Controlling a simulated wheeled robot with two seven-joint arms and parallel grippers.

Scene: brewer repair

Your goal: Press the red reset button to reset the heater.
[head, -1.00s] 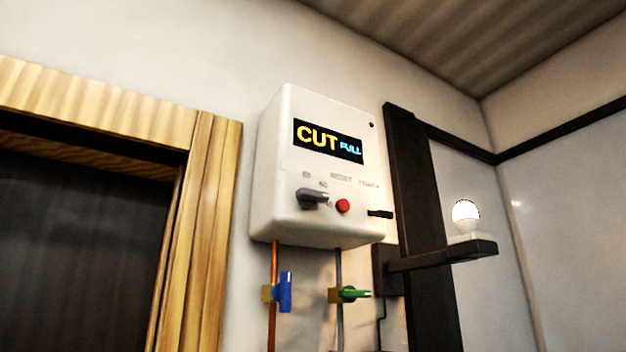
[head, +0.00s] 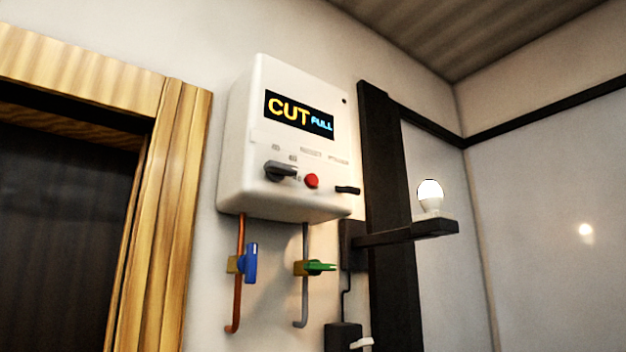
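The white heater box (head: 240,140) hangs on the wall, left of the centre of the head view. Its display (head: 298,115) reads "CUT" in yellow and "FULL" in blue. The round red reset button (head: 311,181) is on the lower front, under a small blurred label. A dark rotary knob (head: 280,171) sits just left of the button. A dark lever (head: 347,190) sits to its right, under another label. Neither of my grippers is in the head view, and nothing touches the button.
Below the heater are a copper pipe with a blue valve handle (head: 251,263) and a grey pipe with a green handle (head: 319,267). A black post (head: 387,200) and a bracket with a lit bulb (head: 430,195) stand right. A wooden door frame (head: 177,190) is left.

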